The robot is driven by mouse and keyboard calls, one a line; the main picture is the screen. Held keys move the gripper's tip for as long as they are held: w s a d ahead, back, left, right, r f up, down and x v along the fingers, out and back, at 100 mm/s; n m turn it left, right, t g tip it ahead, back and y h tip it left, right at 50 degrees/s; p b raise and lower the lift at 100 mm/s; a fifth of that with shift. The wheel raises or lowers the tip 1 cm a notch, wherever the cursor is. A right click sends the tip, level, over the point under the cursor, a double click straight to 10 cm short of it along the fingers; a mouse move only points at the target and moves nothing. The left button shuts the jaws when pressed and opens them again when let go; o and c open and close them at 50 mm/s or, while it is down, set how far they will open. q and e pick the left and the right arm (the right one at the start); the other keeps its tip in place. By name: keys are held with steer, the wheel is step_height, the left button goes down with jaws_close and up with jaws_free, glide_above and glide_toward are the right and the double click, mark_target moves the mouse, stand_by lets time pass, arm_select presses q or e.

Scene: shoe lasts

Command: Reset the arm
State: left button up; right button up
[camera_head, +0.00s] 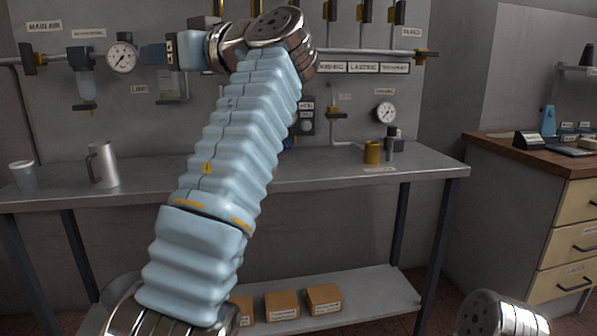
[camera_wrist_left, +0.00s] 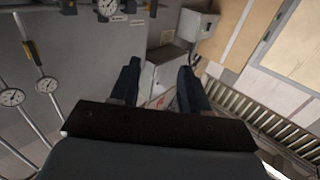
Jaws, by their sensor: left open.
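My left arm (camera_head: 215,185) rises from the lower left across the head view, with light-blue ribbed covers and metal joints, and bends left at the top. My left gripper (camera_head: 153,56) is at the upper left in front of the wall, near the gauges. In the left wrist view its two dark fingers (camera_wrist_left: 158,75) stand apart with nothing between them. The arm hides part of the bench and wall. My right gripper is not in view.
A grey bench (camera_head: 330,172) bears a metal jug (camera_head: 103,165), a cup (camera_head: 23,176) and a brass-coloured cylinder (camera_head: 372,152). Boxes (camera_head: 282,305) sit on its lower shelf. A wooden-topped cabinet (camera_head: 545,195) stands right. Pipes and a gauge (camera_head: 122,57) line the wall.

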arm_select(q)
steer(key=w+a+f+m+h, duration=0.1)
steer(key=w+f+m+h, duration=0.3)
steer(key=w+f, duration=0.75)
steer(key=w+a+f+m+h, duration=0.15)
steer(key=w+f+m, duration=0.5)
steer(key=f, duration=0.85)
step_height(320, 180, down, 29)
steer(key=w+m+g+h, duration=0.2)
steer(key=w+h, duration=0.1)
steer(key=h, duration=0.3)
steer(key=s+d+f+g+h, duration=0.2)
steer(key=s+f, duration=0.6)
steer(key=f, duration=0.4)
steer(key=s+d+f+g+h, duration=0.25)
steer(key=s+f, duration=0.55)
steer(key=f, duration=0.4)
steer(key=s+d+f+n+g+h, duration=0.1)
steer(key=s+d+f+h, duration=0.1)
steer(key=s, duration=1.1)
steer(key=s+d+f+n+h, duration=0.1)
steer(key=s+d+f, duration=0.3)
steer(key=s, duration=0.8)
steer(key=shift+s+d+f+g+h, duration=0.2)
steer(key=shift+s+d+g+h, duration=0.2)
steer(key=shift+h, duration=0.1)
